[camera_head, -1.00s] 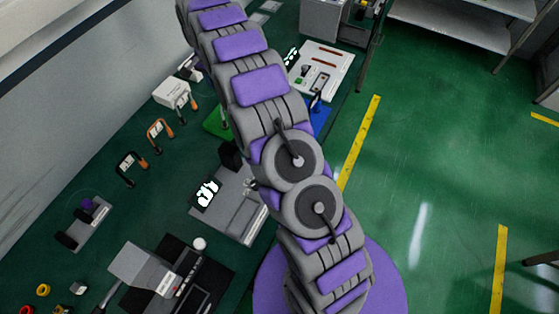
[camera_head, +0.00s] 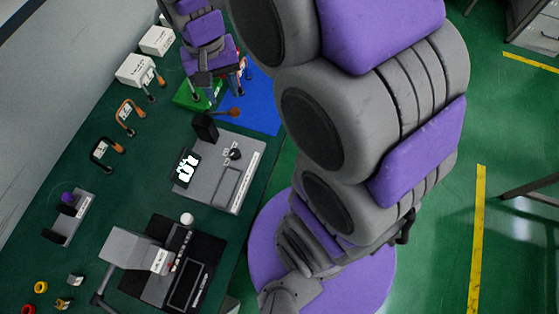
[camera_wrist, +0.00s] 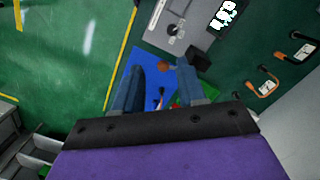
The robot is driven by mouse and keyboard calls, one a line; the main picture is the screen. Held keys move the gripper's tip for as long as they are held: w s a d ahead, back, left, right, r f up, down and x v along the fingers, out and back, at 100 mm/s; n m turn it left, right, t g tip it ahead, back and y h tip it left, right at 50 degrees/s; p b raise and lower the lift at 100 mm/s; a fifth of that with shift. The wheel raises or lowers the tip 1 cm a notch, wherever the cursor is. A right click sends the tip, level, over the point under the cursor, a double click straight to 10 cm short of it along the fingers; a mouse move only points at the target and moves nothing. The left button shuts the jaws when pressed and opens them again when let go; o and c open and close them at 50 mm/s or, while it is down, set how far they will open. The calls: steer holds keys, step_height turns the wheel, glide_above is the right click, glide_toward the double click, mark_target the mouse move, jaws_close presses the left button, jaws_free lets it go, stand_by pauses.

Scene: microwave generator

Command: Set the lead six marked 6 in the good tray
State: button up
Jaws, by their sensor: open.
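My gripper (camera_head: 220,86) is open over the green tray (camera_head: 186,94) and the blue mat or tray (camera_head: 263,112). In the wrist view its two blue-grey fingers (camera_wrist: 160,72) are spread, with the blue surface (camera_wrist: 124,72) and part of the green one (camera_wrist: 175,101) below. A brown-orange tip (camera_wrist: 165,66) shows between the fingertips; it also shows in the head view (camera_head: 234,112). Small dark and red parts (camera_wrist: 158,101) lie closer in between the fingers. I see nothing gripped. No mark 6 is readable, and I cannot tell which tray is the good one.
A grey device (camera_head: 225,185) with a lit display stands beside the blue area. Orange-and-black leads (camera_head: 125,115) and white boxes (camera_head: 136,70) line the wall side. A black-and-grey unit (camera_head: 170,265) sits nearer. Open floor lies to the right.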

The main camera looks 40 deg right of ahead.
steer(key=s+f+n, duration=0.2)
steer(key=s+n, duration=0.1)
steer(key=s, duration=1.7)
steer(key=shift+s+n+g, duration=0.3)
steer(key=shift+g, duration=0.1)
steer(key=shift+a+f, duration=0.1)
steer(key=shift+f, duration=0.1)
steer(key=shift+a+f+b, duration=0.25)
steer(key=shift+f+b, duration=0.45)
steer(key=shift+b, duration=0.1)
steer(key=shift+d, duration=0.15)
